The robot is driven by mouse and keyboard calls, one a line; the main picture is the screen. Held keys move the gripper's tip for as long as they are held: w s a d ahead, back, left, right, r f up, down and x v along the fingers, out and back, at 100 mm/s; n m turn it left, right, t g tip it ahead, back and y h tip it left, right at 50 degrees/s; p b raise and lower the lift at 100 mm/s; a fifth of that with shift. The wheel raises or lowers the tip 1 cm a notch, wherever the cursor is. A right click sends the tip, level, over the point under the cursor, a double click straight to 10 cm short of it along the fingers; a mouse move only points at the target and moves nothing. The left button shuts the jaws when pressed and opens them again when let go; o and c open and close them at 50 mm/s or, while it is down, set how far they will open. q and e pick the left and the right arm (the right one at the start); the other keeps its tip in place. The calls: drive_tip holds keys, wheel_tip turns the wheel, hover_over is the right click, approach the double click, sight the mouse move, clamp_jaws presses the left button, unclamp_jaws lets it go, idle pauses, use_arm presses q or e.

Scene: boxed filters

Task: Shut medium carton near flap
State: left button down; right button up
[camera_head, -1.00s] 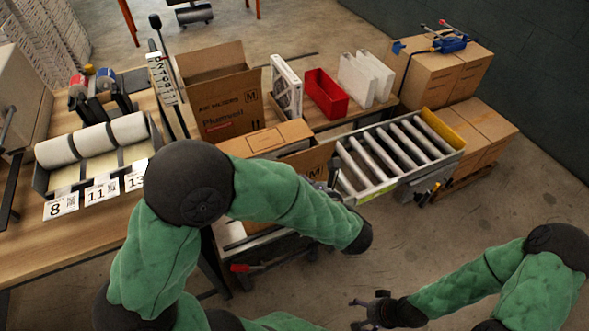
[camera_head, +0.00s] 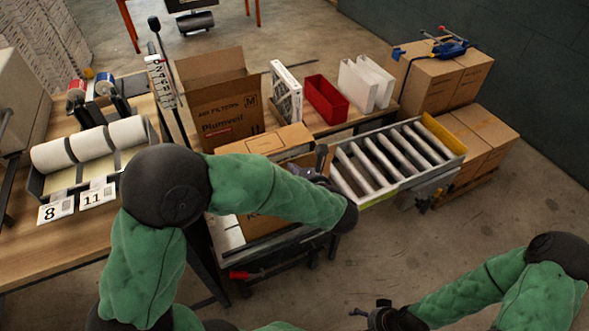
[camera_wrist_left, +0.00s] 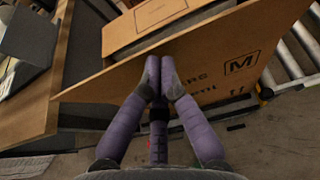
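My right gripper (camera_head: 372,312) is low, away from the carton.
A roller conveyor (camera_head: 440,133) adjoins the carton on the right. Label rolls (camera_head: 87,145) are on the left bench. Floor at front right is clear.

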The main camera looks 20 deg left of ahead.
use_arm(q)
drive_tip(key=shift+w+a+r+p, duration=0.15)
drive_tip(key=shift+a+r+p, duration=0.05)
drive_tip(key=shift+p, duration=0.45)
